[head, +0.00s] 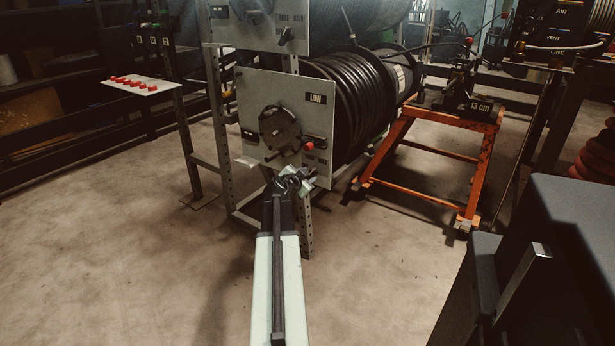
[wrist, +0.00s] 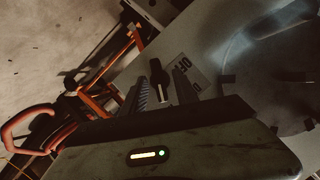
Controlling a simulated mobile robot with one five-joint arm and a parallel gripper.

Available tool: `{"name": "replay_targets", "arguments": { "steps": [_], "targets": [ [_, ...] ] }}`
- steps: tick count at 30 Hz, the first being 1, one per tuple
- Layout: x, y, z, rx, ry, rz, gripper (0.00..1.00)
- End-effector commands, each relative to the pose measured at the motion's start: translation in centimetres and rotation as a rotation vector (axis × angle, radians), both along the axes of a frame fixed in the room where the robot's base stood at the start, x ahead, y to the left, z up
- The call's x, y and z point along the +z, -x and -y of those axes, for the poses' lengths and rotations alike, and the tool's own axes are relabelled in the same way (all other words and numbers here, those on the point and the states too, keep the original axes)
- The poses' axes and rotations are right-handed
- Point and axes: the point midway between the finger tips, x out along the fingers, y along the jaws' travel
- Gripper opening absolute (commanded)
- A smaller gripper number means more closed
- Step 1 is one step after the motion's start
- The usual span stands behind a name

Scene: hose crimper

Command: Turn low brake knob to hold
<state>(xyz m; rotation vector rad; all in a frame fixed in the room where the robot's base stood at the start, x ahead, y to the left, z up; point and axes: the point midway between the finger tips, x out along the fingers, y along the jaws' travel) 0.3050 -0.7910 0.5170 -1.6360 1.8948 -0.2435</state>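The low reel panel (head: 262,92) is a grey plate marked LOW, in front of a reel of black hose. My gripper (head: 294,180) is at its lower right edge, below a small printed label. In the wrist view a small black knob (wrist: 158,76) with a pale end shows on the panel face, beside a light label (wrist: 190,70). My gripper's two fingers (wrist: 163,88) are apart, and the knob appears between them in the picture. I cannot tell whether they reach around it or touch it. In the head view my gripper largely hides the knob.
A red knob (head: 308,146) and a round black hub (head: 280,128) are on the same panel above my gripper. An orange stand (head: 400,135) is to the right. A small table (head: 143,86) with red pieces is at left. The floor in front is clear.

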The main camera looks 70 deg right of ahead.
Motion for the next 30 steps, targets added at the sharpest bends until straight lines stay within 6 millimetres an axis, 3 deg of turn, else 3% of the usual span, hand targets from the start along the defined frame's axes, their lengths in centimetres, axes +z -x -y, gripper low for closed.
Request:
{"name": "replay_targets", "arguments": {
  "steps": [11,27,29,30],
  "targets": [
    [2.5,-0.4,-6.5,0.003,0.001,0.001,0.35],
    [2.4,-0.5,-6.8,0.002,0.0,0.001,0.35],
    [2.7,-1.9,-7.2,0.021,0.001,0.001,0.35],
    [3.0,-3.5,-7.9,0.043,0.001,0.001,0.35]
  ]
}}
